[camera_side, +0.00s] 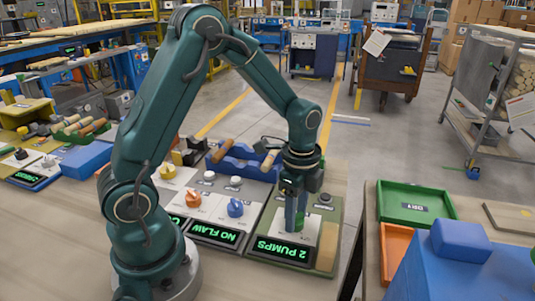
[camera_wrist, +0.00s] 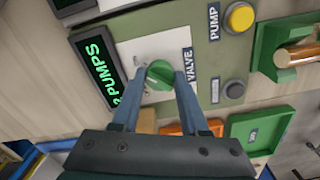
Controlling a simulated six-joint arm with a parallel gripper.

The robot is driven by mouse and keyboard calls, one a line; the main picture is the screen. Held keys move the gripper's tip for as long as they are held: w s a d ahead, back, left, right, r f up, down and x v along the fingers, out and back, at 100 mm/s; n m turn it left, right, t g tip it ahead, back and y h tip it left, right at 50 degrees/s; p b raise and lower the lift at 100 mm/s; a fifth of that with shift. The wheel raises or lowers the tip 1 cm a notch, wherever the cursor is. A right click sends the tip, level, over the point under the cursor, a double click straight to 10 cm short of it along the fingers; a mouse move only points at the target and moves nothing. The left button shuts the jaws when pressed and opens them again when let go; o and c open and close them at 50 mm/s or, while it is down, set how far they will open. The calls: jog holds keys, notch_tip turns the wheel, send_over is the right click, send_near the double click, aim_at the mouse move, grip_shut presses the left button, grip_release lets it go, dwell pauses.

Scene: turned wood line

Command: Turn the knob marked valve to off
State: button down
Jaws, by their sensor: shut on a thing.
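The valve knob (camera_wrist: 157,70) is green and round, on a white plate beside the printed word VALVE on an olive green panel (camera_wrist: 205,40). My gripper (camera_wrist: 161,76) reaches down over it, with one finger on each side, shut on the knob. In the side view my gripper (camera_side: 295,222) stands upright over the panel (camera_side: 262,232), and its fingers hide the knob. The knob's pointer and most position marks are covered or too small to read. The panel's display (camera_wrist: 98,70) reads "2 PUMPS" in green; it also shows in the side view (camera_side: 283,249).
A yellow button (camera_wrist: 240,17) marked PUMP and a dark button (camera_wrist: 234,89) sit on the same panel. To the left stands a panel with an orange knob (camera_side: 194,199), a blue knob (camera_side: 235,207) and a "NO FLAW" display (camera_side: 215,234). A green tray (camera_side: 415,206) lies right.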

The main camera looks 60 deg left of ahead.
jog(key=shift+n, duration=0.3)
jog(key=n, duration=0.3)
jog(key=shift+n, duration=0.4)
jog(key=n, duration=0.4)
jog(key=shift+n, duration=0.3)
jog(key=n, duration=0.8)
jog(key=shift+w+n, duration=0.1)
jog(key=shift+n, duration=0.5)
jog(key=shift+c, duration=2.1)
grip_release()
